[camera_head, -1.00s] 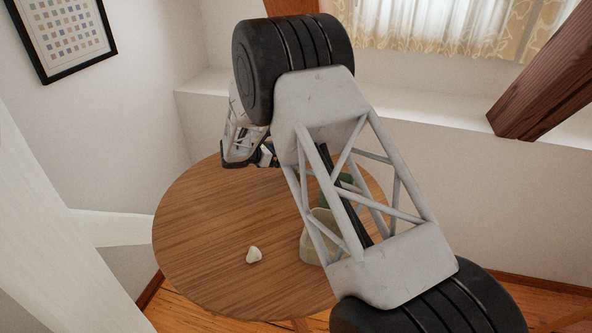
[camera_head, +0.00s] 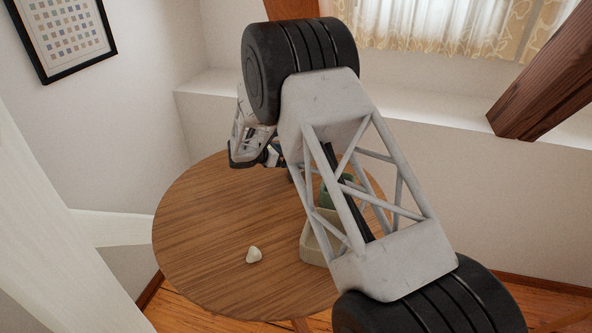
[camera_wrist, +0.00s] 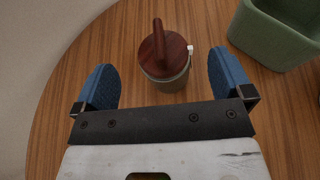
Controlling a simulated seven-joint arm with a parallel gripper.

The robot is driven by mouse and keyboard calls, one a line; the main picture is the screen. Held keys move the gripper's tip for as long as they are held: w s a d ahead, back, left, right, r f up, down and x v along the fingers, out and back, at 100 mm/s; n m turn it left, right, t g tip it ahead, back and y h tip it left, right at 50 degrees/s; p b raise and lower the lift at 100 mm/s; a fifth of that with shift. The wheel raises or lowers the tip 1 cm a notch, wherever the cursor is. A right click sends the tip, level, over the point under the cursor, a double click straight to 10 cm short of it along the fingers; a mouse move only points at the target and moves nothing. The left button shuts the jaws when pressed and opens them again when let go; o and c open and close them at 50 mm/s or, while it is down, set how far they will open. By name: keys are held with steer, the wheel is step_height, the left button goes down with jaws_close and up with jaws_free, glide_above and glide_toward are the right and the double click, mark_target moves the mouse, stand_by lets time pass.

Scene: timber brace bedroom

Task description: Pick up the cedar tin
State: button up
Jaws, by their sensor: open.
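The cedar tin (camera_wrist: 166,52) shows in the wrist view as a round container with a reddish-brown wooden lid, an upright-looking handle bar and a small pale clasp at its right side. It stands on the wooden table (camera_wrist: 75,140). My gripper (camera_wrist: 162,75) has its two blue fingers spread apart, one to the left and one to the right of the tin. The tin lies between and slightly beyond the fingers, with a gap on each side. I cannot tell the height between fingers and tin. In the head view my arm hides the tin.
A green open container (camera_wrist: 272,38) stands close to the right of the tin; it also shows behind my arm in the head view (camera_head: 327,196). A beige open bin (camera_head: 313,243) and a small whitish lump (camera_head: 254,255) are nearer. The table's left side is clear.

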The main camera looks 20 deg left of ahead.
steer(key=shift+x, duration=2.55)
steer(key=shift+f, duration=0.1)
steer(key=shift+c, duration=0.2)
steer(key=c, duration=1.3)
steer(key=shift+r, duration=5.05)
